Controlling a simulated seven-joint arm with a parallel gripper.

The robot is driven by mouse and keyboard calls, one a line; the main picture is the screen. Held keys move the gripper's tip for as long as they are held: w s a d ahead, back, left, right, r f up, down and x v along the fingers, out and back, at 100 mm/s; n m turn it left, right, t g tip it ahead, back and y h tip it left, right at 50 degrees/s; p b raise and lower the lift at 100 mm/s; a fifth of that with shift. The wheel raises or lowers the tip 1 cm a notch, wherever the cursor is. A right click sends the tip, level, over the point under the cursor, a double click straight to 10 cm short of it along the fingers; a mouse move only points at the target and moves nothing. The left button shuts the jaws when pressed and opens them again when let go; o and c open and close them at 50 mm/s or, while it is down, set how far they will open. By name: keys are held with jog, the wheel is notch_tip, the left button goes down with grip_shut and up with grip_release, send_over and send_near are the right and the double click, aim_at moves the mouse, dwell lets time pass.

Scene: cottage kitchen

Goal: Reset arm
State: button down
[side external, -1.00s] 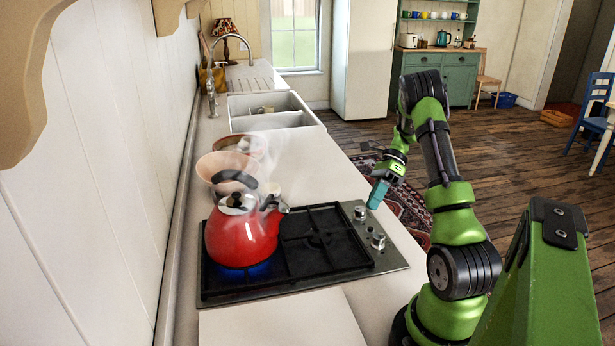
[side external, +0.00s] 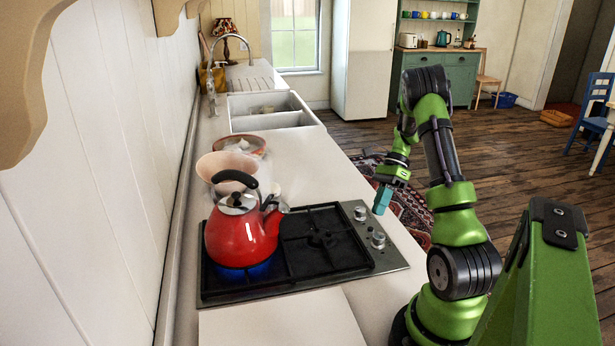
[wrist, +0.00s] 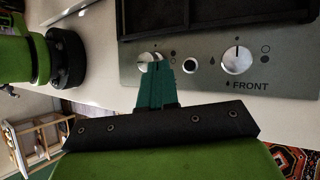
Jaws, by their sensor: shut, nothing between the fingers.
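My gripper (side external: 382,201) hangs fingers-down just off the right edge of the stove, at about the height of the knobs in the side view. Its teal fingers are shut with nothing between them. In the wrist view the shut fingers (wrist: 156,82) overlap one stove knob (wrist: 149,57) in the picture. I cannot tell that they touch it. The other knob (wrist: 237,60) is clear, beside the word FRONT.
Behind the kettle on the counter (side external: 300,158) are bowls or pots (side external: 228,163), partly veiled by steam. A white double sink (side external: 270,110) lies farther back. A pale board (side external: 285,318) lies in front of the stove.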

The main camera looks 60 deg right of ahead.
jog(key=a+r+n+t+h, duration=0.2)
jog(key=a+r+n, duration=0.4)
jog(key=a, duration=0.4)
jog(key=w+a+r+n+t+h, duration=0.1)
jog(key=a+r+n+t+h, duration=0.1)
jog(key=a+r+n, duration=0.4)
jog(key=a+r+n+t+h, duration=0.2)
jog(key=a+r+n, duration=0.4)
jog(key=a+n, duration=0.4)
jog(key=a, duration=0.5)
jog(key=shift+w+a+r+n+t, duration=0.15)
jog(key=shift+a+n+t, duration=0.15)
